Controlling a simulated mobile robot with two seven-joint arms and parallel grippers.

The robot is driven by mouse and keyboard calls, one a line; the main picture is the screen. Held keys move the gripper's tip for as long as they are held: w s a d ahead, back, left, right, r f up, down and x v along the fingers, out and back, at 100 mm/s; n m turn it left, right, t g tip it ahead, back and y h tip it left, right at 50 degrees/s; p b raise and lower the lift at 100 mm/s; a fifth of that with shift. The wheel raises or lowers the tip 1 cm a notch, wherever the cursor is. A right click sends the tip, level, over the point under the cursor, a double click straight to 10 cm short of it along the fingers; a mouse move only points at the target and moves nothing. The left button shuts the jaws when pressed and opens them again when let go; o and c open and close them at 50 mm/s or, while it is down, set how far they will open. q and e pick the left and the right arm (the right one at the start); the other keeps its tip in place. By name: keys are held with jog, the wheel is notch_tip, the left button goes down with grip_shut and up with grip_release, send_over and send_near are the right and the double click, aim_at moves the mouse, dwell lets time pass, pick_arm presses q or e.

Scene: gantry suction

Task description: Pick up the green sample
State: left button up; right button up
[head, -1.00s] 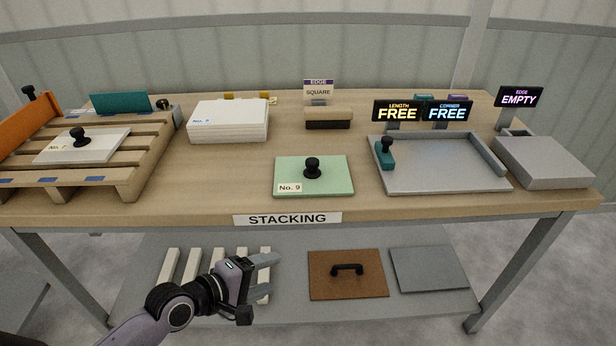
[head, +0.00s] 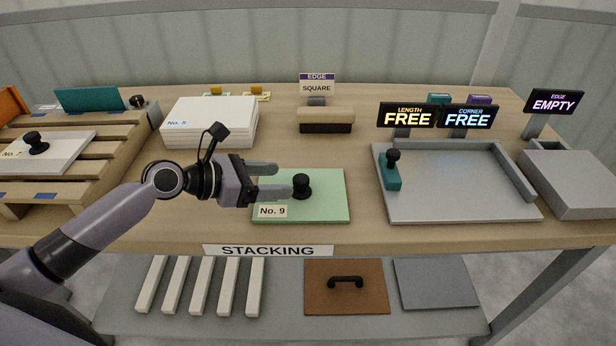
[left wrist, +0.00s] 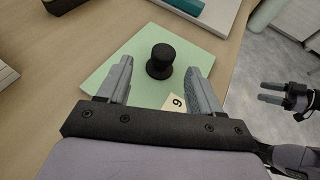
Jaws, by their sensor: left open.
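The green sample (head: 325,205) is a flat pale green plate labelled No. 9, lying on the table near the front edge. It has a black knob (head: 301,187) on top. My left gripper (head: 284,180) is open over the plate, its fingers pointing right toward the knob. In the left wrist view the plate (left wrist: 200,58) lies beneath the fingers. There the knob (left wrist: 160,62) stands just beyond the gap between the open fingertips (left wrist: 162,72). My right gripper (left wrist: 273,93) shows at the right of the left wrist view, its two fingers apart and empty, away from the plate.
A grey tray (head: 460,208) with a teal clamp (head: 392,178) is right of the plate. A brush (head: 326,121) and white stack (head: 210,118) stand behind. A slatted pallet (head: 90,186) is at left. The lower shelf holds white bars and a brown board (head: 345,300).

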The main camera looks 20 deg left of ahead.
aim_at(303, 182)
pick_arm(q)
jog(key=shift+w+d+f, duration=0.2)
jog(key=shift+w+d, duration=0.25)
jog(key=shift+d, duration=0.1)
jog(key=shift+s+x, duration=0.2)
jog(key=shift+x, duration=2.55)
jog(key=shift+d+f, duration=0.1)
jog(key=shift+f, duration=0.05)
jog(key=c, duration=1.2)
